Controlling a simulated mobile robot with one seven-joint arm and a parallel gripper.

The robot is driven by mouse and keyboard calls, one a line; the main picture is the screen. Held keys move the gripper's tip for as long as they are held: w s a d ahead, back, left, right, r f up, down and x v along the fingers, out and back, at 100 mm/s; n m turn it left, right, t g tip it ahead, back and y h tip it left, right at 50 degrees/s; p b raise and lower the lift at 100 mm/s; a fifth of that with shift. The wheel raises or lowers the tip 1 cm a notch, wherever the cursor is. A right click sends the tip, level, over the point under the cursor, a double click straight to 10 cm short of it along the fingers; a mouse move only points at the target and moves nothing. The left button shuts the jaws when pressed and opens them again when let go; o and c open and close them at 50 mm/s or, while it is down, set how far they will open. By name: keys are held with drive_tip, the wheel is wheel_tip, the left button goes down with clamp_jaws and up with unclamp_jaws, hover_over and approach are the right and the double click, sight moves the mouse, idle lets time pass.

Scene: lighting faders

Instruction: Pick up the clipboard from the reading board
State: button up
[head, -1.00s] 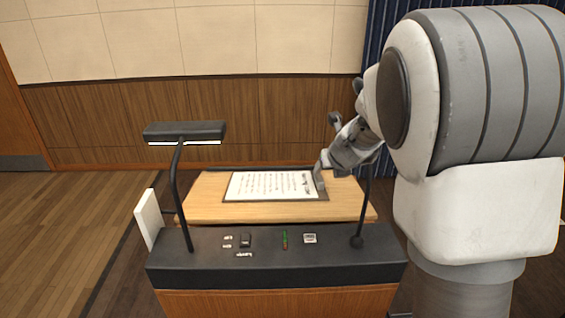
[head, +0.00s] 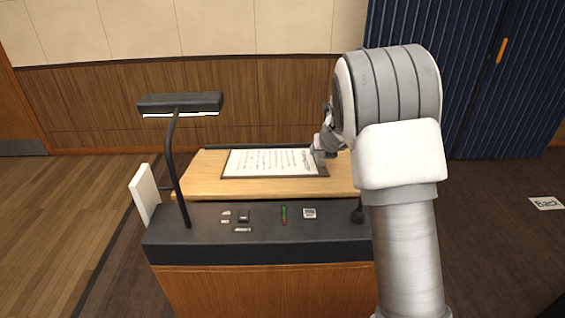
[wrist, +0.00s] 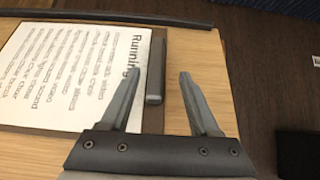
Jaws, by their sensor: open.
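The clipboard (head: 229,174) lies flat on the wooden reading board (head: 205,185), with a white printed sheet on it. In the wrist view the clipboard (wrist: 100,122) fills the left side, and its grey clip bar (wrist: 155,75) runs along its right end. My gripper (head: 317,153) is at the clipboard's right end. In the wrist view my gripper (wrist: 161,74) is open and empty. Its left finger overlaps the clipboard beside the bar, and its right finger overlaps bare wood. The height of the fingertips above the board is hard to tell.
A white panel (head: 145,195) is at the left side. A dark ledge (wrist: 130,17) borders the reading board.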

sight(319, 153)
drive_tip(key=x, duration=0.5)
drive_tip(key=shift+a, duration=0.2)
drive_tip(key=shift+r, duration=0.1)
clamp_jaws()
